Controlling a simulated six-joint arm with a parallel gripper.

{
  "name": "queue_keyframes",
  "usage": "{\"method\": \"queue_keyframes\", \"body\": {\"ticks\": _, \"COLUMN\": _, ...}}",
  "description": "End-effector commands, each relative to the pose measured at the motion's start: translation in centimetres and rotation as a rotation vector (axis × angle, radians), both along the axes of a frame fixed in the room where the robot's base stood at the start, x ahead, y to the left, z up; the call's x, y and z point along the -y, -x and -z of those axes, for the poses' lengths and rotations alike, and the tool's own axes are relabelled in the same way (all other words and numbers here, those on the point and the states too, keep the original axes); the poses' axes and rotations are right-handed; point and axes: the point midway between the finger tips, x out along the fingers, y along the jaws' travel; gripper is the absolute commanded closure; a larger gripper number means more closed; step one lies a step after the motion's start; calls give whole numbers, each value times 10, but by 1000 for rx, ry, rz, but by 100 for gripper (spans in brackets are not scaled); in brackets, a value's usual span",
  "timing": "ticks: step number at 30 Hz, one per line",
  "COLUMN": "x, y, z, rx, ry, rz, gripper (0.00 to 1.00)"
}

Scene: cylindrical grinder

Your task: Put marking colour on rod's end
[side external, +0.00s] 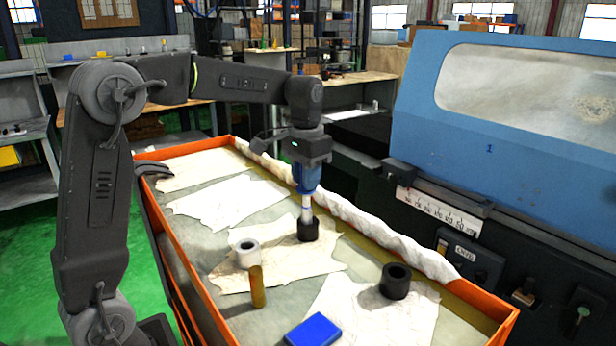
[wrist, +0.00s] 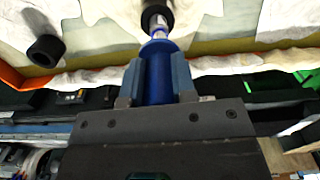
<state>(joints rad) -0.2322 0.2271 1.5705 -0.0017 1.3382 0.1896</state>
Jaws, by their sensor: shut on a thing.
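My gripper (side external: 307,180) points down over the orange-edged tray (side external: 180,150). It is shut on a blue tool with a pale, silvery lower end (side external: 307,209). In the wrist view the blue tool (wrist: 157,82) sits between the two jaws. Its pale end meets the open top of a black ring (side external: 308,231); I cannot tell how deep it goes. Whether the rod touches that ring is not clear.
Another black ring (side external: 396,281) stands on a cloth to the right. A blue block (side external: 313,331) lies near the tray's front. A rolled white cloth (side external: 345,215) runs along the far rim. The blue-hooded grinder (side external: 500,130) rises behind and right.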

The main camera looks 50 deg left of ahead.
Motion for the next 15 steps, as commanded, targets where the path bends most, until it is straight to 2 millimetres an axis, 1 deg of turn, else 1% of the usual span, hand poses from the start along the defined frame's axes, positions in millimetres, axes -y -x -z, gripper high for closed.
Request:
{"method": "queue_keyframes", "body": {"ticks": 1, "x": 0, "y": 0, "z": 3, "rx": -8, "ry": -1, "rz": 1, "gripper": 99}}
{"method": "queue_keyframes", "body": {"ticks": 10, "x": 9, "y": -4, "z": 2, "rx": -9, "ry": -1, "rz": 2, "gripper": 99}}
{"method": "queue_keyframes", "body": {"ticks": 15, "x": 11, "y": -4, "z": 2, "rx": -8, "ry": 0, "rz": 1, "gripper": 99}}
